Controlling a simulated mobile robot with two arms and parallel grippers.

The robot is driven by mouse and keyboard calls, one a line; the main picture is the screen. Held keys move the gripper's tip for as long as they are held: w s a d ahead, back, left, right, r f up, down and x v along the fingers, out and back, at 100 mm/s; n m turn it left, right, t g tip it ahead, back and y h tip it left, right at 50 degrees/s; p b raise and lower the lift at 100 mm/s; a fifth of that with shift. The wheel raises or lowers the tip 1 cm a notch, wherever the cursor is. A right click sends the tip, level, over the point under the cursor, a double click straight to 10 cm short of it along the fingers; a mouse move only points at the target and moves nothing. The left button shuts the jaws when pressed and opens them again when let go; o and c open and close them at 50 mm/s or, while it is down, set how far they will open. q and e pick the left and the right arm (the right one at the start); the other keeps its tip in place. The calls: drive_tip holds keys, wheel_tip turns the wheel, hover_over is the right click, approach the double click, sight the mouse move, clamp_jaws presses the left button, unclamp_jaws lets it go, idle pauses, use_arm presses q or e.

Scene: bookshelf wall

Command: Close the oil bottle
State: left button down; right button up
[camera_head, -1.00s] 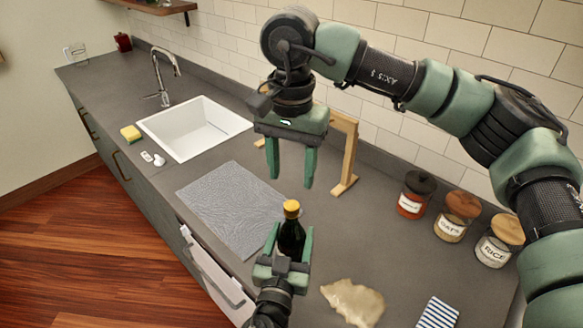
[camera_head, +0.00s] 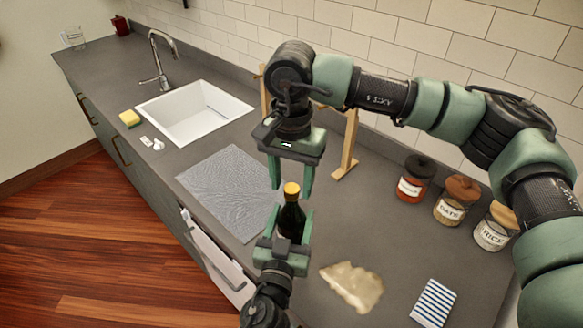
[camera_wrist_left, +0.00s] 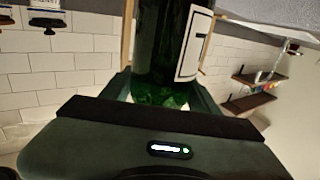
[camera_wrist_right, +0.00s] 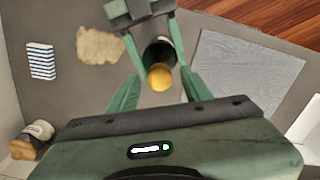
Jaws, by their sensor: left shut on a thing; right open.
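The dark oil bottle (camera_head: 291,218) stands upright with a yellow cap (camera_head: 291,189) on its top. In the left wrist view the green glass bottle (camera_wrist_left: 172,50) with a white label is between the fingers. My left gripper (camera_head: 291,230) is shut on the bottle's body. My right gripper (camera_head: 291,184) points down from above, open, with its fingers above and around the cap's level. In the right wrist view the cap (camera_wrist_right: 160,77) lies between and just beyond the open fingertips (camera_wrist_right: 158,84). I cannot tell how tightly the cap sits on the neck.
A grey mat (camera_head: 230,190) lies left of the bottle. A wooden stand (camera_head: 347,145) is behind. Several labelled jars (camera_head: 455,200) stand at the right back. A beige cloth (camera_head: 352,286) and a striped cloth (camera_head: 433,303) lie in front right. The sink (camera_head: 192,115) is at the left.

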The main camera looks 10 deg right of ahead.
drive_tip(key=shift+f, duration=0.25)
clamp_jaws()
